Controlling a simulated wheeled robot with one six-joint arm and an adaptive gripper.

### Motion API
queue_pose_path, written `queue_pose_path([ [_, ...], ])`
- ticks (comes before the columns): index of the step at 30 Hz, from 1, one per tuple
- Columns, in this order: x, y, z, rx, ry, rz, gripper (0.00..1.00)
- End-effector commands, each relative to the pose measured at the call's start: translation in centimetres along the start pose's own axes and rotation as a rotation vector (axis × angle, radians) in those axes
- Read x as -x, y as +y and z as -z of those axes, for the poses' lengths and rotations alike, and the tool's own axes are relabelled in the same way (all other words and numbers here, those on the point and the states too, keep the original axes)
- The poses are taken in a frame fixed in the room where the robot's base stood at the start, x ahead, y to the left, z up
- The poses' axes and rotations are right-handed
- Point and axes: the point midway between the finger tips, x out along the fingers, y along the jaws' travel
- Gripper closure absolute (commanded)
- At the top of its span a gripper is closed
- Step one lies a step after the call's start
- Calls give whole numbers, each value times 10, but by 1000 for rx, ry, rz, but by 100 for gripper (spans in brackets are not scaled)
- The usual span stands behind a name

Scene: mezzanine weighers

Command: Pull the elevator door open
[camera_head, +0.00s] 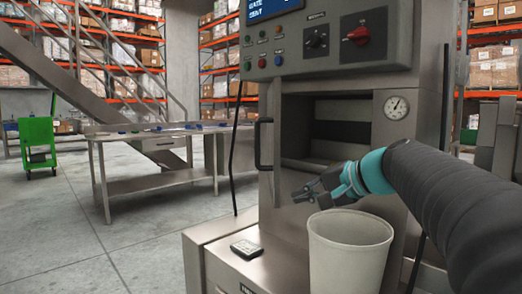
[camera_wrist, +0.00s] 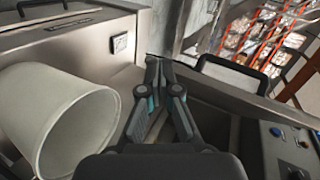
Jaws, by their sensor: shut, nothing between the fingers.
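A black bar handle (camera_head: 258,146) is fixed at the left edge of a grey steel machine, beside a dark recess (camera_head: 342,132). I take the steel panel bearing this handle as the elevator door (camera_head: 269,195); I cannot tell whether it is ajar. The handle also shows in the wrist view (camera_wrist: 232,68), right of my gripper. My gripper (camera_head: 299,193) has dark fingers and a teal wrist. It is in front of the machine, below and right of the handle and apart from it. In the wrist view my gripper (camera_wrist: 158,62) has its fingertips together with nothing between them.
A white bucket (camera_head: 348,255) stands just below my gripper. A small device (camera_head: 246,248) lies on the steel ledge. A control panel (camera_head: 318,40) with buttons and a red knob is above, and a dial gauge (camera_head: 396,107) at right. Open floor (camera_head: 150,240) lies left.

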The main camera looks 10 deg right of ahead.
Motion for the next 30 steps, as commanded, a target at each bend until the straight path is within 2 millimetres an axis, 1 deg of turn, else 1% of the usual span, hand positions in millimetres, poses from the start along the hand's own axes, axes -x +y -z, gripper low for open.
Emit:
queue_pose_path([
  [1, 1, -9, 30, -45, 18, 75, 100],
  [3, 9, -27, 61, -92, 33, 177, 100],
  [6, 23, -47, 97, -136, 47, 298, 100],
  [9, 36, -59, 121, -161, 55, 382, 100],
  [13, 44, -67, 135, -174, 59, 435, 100],
  [17, 37, -73, 137, -175, 57, 445, 100],
  [23, 8, -86, 139, -174, 55, 444, 100],
  [30, -34, -105, 144, -175, 56, 442, 100],
])
